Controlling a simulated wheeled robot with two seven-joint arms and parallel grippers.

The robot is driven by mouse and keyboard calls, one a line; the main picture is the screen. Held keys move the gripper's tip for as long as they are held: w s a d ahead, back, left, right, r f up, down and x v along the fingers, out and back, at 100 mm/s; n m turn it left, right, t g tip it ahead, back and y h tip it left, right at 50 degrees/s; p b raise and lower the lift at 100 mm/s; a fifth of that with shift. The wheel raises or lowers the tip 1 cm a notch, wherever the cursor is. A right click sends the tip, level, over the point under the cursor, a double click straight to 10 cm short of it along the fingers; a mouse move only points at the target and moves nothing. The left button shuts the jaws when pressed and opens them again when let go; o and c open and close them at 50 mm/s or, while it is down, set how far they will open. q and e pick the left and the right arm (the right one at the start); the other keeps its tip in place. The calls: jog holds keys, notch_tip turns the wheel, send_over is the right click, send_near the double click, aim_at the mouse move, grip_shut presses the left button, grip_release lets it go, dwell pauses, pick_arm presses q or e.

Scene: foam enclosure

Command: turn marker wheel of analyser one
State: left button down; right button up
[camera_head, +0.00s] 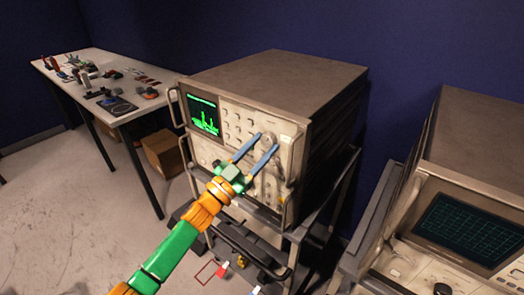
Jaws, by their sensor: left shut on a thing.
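The analyser (279,79) with a lit green trace on its screen (203,113) stands on a dark rack cart in the middle of the view. The marker wheel (268,142) is on the right part of its front panel, partly hidden by the fingers. My left gripper (269,140) reaches in from the lower left with its two long blue fingers against the panel. The fingers are shut on the wheel, one on each side of it. My right gripper is not in view.
A second instrument (470,228) with a dark grid screen stands on another cart at the right. A white table (130,72) with small tools is at the back left, a cardboard box (162,152) beside it. The floor (60,210) at left is clear.

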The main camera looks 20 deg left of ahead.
pick_arm(q)
jog(key=m+g+h, duration=0.1)
jog(key=m, duration=0.1)
jog(key=m+g+h, duration=0.1)
jog(key=m, duration=0.2)
jog(key=shift+w+a, duration=0.1)
jog(key=shift+a, duration=0.05)
jog(key=m+g, duration=0.1)
jog(key=m, duration=0.2)
jog(key=shift+a+r+m+h, duration=0.1)
jog(key=shift+r+m+h, duration=0.05)
jog(key=shift+m+h, duration=0.25)
jog(key=m+g, duration=0.1)
jog(key=m, duration=0.2)
jog(key=shift+r+g, duration=0.15)
jog(key=shift+g, duration=0.25)
jog(key=shift+a+m+g+p, duration=0.1)
jog(key=shift+m+g+p, duration=0.6)
jog(key=shift+m, duration=1.1)
jog(key=shift+c, duration=1.7)
grip_release()
jog(key=shift+w, duration=0.1)
